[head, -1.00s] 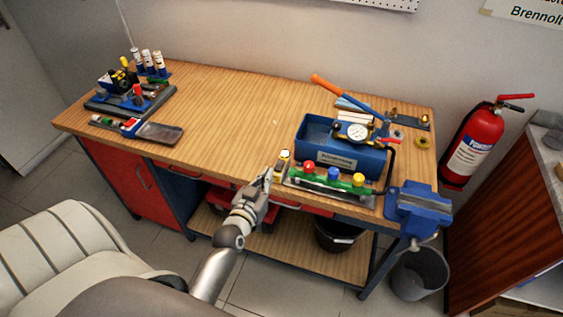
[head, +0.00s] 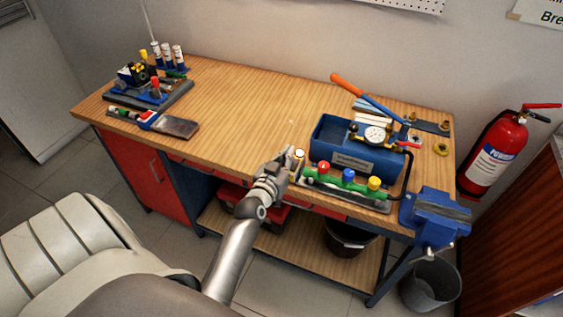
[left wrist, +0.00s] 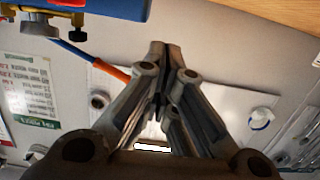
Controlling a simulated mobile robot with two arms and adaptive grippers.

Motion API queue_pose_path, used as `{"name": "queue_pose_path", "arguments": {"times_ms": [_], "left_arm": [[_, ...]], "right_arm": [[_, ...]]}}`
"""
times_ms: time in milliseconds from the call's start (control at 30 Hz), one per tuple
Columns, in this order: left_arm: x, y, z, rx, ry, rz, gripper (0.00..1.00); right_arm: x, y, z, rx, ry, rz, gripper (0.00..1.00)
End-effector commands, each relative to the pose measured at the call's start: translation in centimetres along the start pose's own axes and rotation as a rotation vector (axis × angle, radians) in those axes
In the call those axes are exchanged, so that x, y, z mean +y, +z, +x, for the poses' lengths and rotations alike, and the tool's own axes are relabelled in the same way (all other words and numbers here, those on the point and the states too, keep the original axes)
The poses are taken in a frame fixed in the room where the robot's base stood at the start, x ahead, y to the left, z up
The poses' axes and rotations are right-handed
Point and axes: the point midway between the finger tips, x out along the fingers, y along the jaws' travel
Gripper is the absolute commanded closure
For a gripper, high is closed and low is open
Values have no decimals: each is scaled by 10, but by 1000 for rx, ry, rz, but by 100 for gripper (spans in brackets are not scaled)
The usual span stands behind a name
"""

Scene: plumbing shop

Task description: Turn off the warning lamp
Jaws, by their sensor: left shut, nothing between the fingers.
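No part is clearly marked as a warning lamp, and I cannot tell whether any lamp is lit. A small yellow-topped fitting (head: 299,155) stands at the bench's front edge, left of a green manifold (head: 335,182) with red (head: 323,168), blue (head: 348,174) and yellow (head: 374,183) caps. My left gripper (head: 288,152) is just left of the yellow-topped fitting, pointing up; I cannot tell whether they touch. In the left wrist view its fingers (left wrist: 159,50) are together and empty. My right gripper is not in view.
A blue pump tank (head: 333,133) with a gauge (head: 375,135) and orange-handled lever (head: 350,86) stands behind the manifold. A blue vise (head: 437,213) is at the right corner. Small tools (head: 150,95) stand at the bench's left end. The bench middle is clear.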

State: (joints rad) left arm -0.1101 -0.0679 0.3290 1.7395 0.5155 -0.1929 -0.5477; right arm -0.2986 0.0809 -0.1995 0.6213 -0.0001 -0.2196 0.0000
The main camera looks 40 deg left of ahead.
Motion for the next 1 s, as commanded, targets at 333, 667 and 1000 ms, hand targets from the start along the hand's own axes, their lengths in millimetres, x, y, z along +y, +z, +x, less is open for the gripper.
{"name": "queue_pose_path", "arguments": {"times_ms": [333,667,1000], "left_arm": [[0,22,40,-2,-1,-1,100],[0,39,45,-1,-1,-1,100],[0,39,45,-1,-1,0,100]], "right_arm": [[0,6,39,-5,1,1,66],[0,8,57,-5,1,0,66],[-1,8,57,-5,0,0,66]]}}
